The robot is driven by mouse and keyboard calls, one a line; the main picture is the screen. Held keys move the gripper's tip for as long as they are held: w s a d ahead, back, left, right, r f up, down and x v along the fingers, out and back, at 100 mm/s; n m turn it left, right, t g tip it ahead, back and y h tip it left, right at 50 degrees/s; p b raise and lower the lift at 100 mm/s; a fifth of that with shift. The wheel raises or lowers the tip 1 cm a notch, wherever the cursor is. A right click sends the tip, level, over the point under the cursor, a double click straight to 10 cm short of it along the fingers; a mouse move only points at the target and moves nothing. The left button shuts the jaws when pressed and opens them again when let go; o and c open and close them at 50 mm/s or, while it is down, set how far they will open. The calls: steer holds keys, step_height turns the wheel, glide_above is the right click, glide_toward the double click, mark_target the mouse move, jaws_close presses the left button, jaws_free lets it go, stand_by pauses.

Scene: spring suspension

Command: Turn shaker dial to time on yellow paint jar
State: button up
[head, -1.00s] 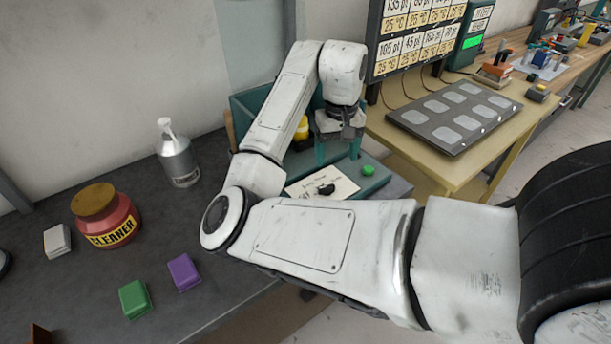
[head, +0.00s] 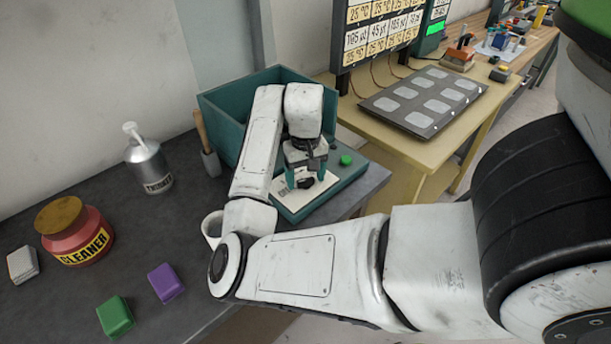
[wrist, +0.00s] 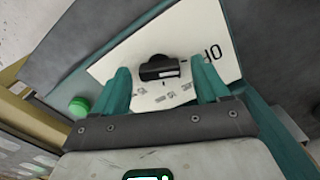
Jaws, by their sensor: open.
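The shaker is a teal box (head: 238,108) with a lower front panel on the dark bench. Its black dial (head: 306,183) sits on a white plate with printed marks. In the wrist view the dial (wrist: 160,69) is a dark knob with a pale mark, and the plate's marks are too small to read fully. My gripper (head: 306,178) is above the panel, its teal fingers open on either side of the dial. In the wrist view my gripper (wrist: 162,84) frames the dial without visibly gripping it. The yellow paint jar is not visible now.
A green button (head: 346,160) is right of the dial. A cleaner jar (head: 75,232), a metal bottle (head: 148,162), a green block (head: 115,317) and a purple block (head: 166,283) stand left.

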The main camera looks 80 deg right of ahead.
steer(key=shift+f, duration=0.1)
steer(key=shift+c, duration=0.4)
steer(key=c, duration=1)
steer(key=m+p, duration=0.1)
steer(key=m, duration=0.2)
steer(key=shift+m, duration=0.4)
steer(key=m+p, duration=0.1)
steer(key=m, duration=0.8)
steer(key=shift+m, duration=2.4)
